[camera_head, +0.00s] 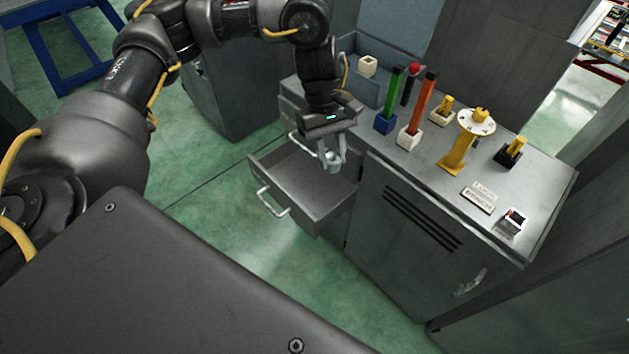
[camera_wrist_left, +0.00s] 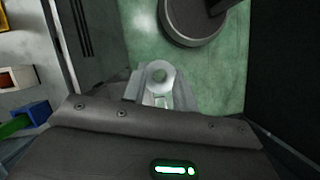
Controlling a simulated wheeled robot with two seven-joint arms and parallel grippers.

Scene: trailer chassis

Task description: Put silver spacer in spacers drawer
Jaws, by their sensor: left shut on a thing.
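The silver spacer (camera_head: 333,158) is a small ring-shaped metal piece between the fingertips of my left gripper (camera_head: 332,163). In the left wrist view the spacer (camera_wrist_left: 158,74) shows its round hole, with the fingers of my left gripper (camera_wrist_left: 160,90) shut on it. The open grey drawer (camera_head: 300,187) is pulled out of the cabinet, with a light handle on its front. My left gripper points down over the drawer's right part, near the cabinet side. The drawer looks empty where I can see in. I cannot read a label on it. My right gripper is out of view.
The cabinet top (camera_head: 440,185) holds a grey bin (camera_head: 372,85) with a pale block, green and orange rods (camera_head: 423,100) in holders, a yellow stand (camera_head: 457,150), small yellow parts and label plates (camera_head: 480,198). Green floor lies clear in front of the drawer.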

